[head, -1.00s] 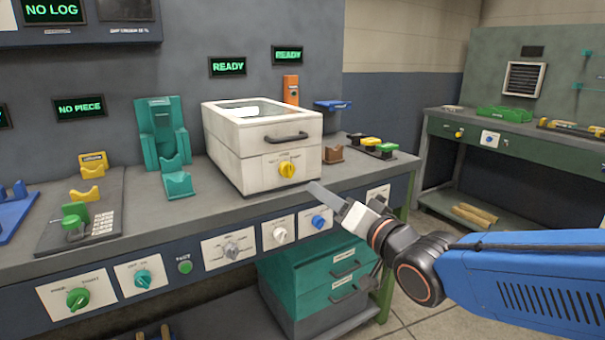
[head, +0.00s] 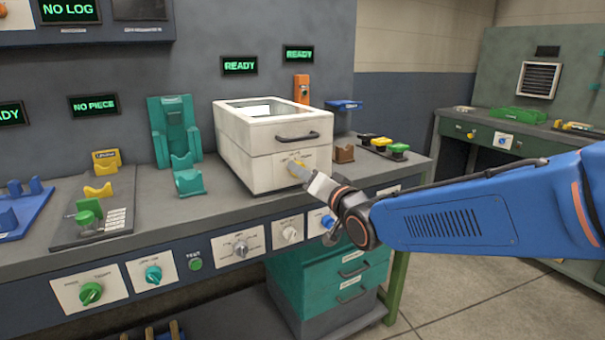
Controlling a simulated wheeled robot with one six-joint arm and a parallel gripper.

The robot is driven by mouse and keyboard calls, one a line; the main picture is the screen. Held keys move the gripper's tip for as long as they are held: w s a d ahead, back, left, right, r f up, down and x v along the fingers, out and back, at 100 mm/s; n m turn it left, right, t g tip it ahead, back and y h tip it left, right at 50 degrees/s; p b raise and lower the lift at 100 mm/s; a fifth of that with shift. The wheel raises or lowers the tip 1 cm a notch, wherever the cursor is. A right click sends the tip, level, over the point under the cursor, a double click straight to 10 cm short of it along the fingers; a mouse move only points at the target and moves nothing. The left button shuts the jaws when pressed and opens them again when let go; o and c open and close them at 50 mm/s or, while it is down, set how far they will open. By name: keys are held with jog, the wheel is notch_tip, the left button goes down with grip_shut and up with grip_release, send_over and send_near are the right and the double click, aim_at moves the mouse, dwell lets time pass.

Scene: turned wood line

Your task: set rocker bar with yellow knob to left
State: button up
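The box has a glazed top and a dark handle. Another yellow knob (head: 376,141) shows on a dark base with a green one, right of the box. I cannot make out which of these is the rocker bar.
Green (head: 91,293), teal (head: 153,274), grey, white and blue knobs line the bench's front edge below the box. A brown block (head: 344,152) stands right of the box. A teal stand (head: 174,130) is to its left. Open floor lies right of the bench.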

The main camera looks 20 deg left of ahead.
jog(key=shift+x, duration=1)
jog(key=c, duration=1.1)
jog(key=shift+o, duration=0.3)
jog(key=shift+n, duration=5)
